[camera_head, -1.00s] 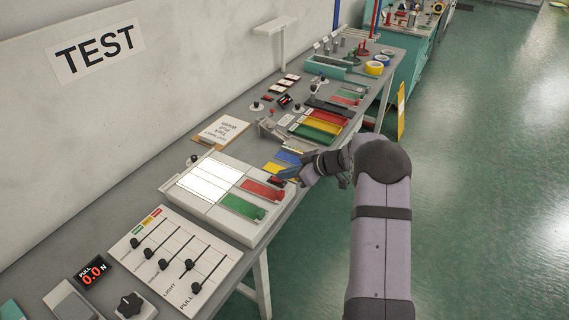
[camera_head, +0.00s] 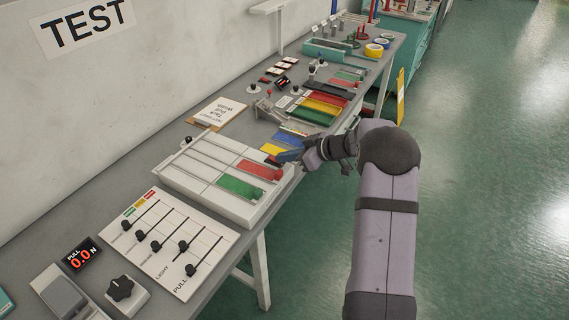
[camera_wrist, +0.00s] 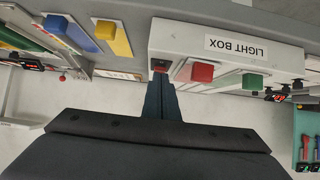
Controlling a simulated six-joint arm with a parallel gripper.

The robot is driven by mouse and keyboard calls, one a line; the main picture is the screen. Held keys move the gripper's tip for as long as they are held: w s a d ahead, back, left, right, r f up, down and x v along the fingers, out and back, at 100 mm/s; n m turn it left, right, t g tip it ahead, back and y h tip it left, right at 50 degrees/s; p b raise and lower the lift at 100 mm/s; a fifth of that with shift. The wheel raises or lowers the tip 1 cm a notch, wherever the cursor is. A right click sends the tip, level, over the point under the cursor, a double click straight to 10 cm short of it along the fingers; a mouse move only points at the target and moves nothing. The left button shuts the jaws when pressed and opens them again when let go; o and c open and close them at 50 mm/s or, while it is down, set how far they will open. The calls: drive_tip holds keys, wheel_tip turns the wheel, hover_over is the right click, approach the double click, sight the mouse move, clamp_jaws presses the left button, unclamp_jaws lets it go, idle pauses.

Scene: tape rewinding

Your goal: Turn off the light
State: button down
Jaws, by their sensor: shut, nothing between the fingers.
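The light box (camera_head: 240,211) stands on the bench in the head view, its panel (camera_head: 197,165) unlit and grey. It holds a red slide (camera_head: 262,170) and a green slide (camera_head: 240,187). In the wrist view the box (camera_wrist: 205,38) shows its "LIGHT BOX" label upside down. A small red switch (camera_wrist: 159,65) sits at the end of its front face. My gripper (camera_wrist: 160,84) is shut and empty, its fingertips close to that switch; I cannot tell whether they touch it. In the head view my gripper (camera_head: 285,157) is at the box's far right corner.
A white slider panel (camera_head: 165,240) lies in front of the box, with a red "PULL" readout (camera_head: 82,254) and a black knob (camera_head: 120,288) nearby. Coloured trays (camera_head: 320,107) lie beyond the gripper. The floor to the right is clear.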

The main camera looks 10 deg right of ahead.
drive_tip(key=shift+p, duration=0.5)
drive_tip(key=shift+r, duration=0.15)
drive_tip(key=shift+r+b, duration=0.3)
drive_tip(key=shift+r, duration=0.35)
drive_tip(key=shift+r, duration=0.5)
drive_tip(key=b+v, duration=0.4)
drive_tip(key=v, duration=0.7)
drive_tip(key=shift+s+d+f, duration=0.2)
drive_tip(key=shift+f, duration=0.1)
